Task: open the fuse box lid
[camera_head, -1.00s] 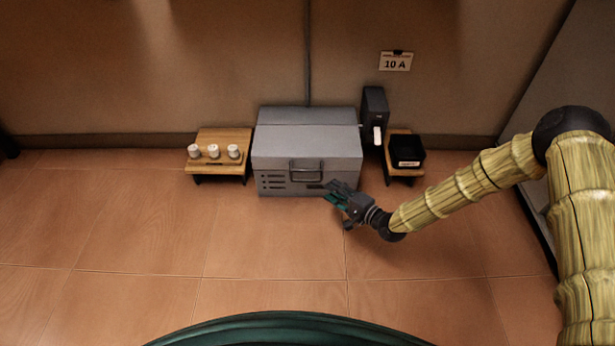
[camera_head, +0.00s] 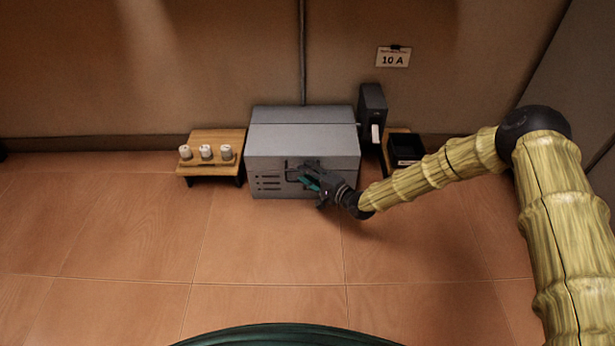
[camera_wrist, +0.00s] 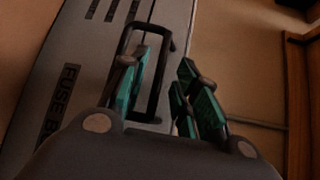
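The grey fuse box (camera_head: 277,161) sits on the floor against the wall, its lid (camera_head: 304,139) shut. Its dark bar handle (camera_head: 290,164) is on the front face, partly hidden by my gripper in the head view. My gripper (camera_head: 307,178) is at the front of the box, by the handle. In the wrist view the fuse box face (camera_wrist: 100,65) shows vents and part of the "FUSE B" lettering. The handle (camera_wrist: 163,78) stands beyond the fingers. My gripper (camera_wrist: 165,90) is open, its green-padded fingers apart; one finger overlaps the handle loop in the picture. I cannot tell whether it touches.
A small wooden stand (camera_head: 214,145) with three white fuses is left of the box. A dark switch unit (camera_head: 372,113) with a white lever and a black tray (camera_head: 405,149) stand at the right. A "10 A" card (camera_head: 393,57) hangs on the wall. The floor in front is clear.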

